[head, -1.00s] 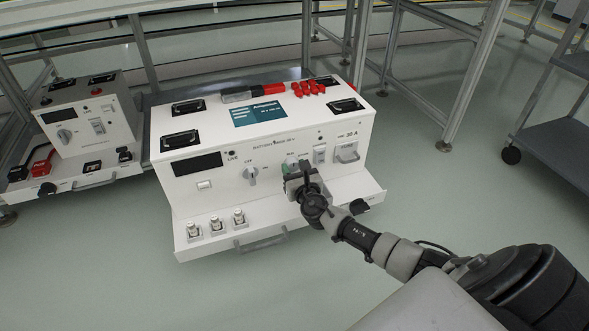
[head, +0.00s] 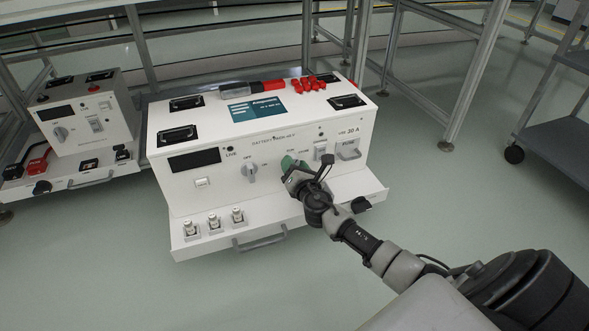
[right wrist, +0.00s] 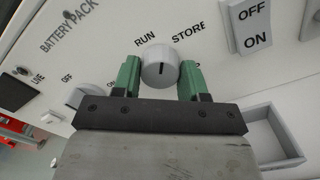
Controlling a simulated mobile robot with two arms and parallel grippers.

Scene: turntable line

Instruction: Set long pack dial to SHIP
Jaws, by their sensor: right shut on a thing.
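The long white battery pack (head: 222,178) stands in the middle of the head view. Its round white dial (right wrist: 159,62) with a dark pointer mark shows in the right wrist view. The labels RUN and STORE are readable beside it; a third label is mostly hidden behind a finger, with only its end showing. My right gripper (right wrist: 161,78) has its green fingers on both sides of the dial and is shut on it. In the head view my right gripper (head: 289,166) covers the dial on the pack's front. My left gripper is not in view.
Another knob (head: 250,172) is on the pack's front, left of the gripper. A smaller white unit (head: 82,118) stands at the left. A grey cart (head: 560,135) is at the right.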

